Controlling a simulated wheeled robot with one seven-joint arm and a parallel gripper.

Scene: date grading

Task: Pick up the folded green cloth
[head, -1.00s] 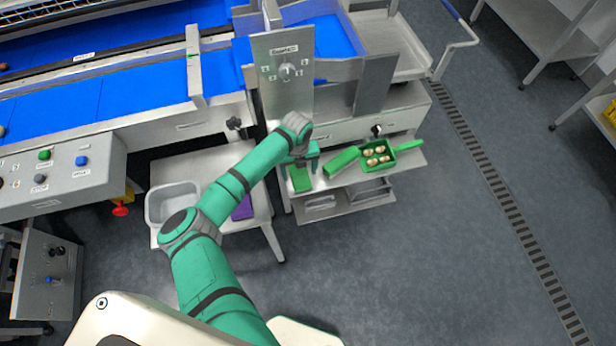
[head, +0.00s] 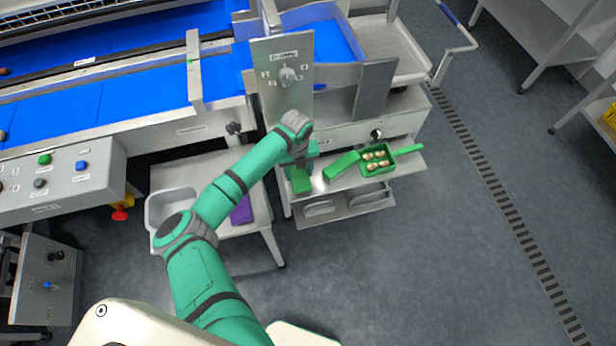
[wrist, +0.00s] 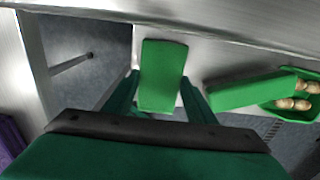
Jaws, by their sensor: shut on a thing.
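The folded green cloth (wrist: 162,75) is a flat green rectangle between the two fingers of my gripper (wrist: 160,98) in the wrist view. My gripper is shut on it. In the head view the cloth (head: 301,182) shows just below my gripper (head: 303,163), at the left end of the metal shelf. My wrist hides its far part. I cannot tell whether the cloth is clear of the shelf surface.
To the right lie a green slab (head: 341,165) and an open green box (head: 364,168) holding several brown dates. A side table (head: 255,222) at left carries a white tub (head: 153,212) and a purple item (head: 242,211).

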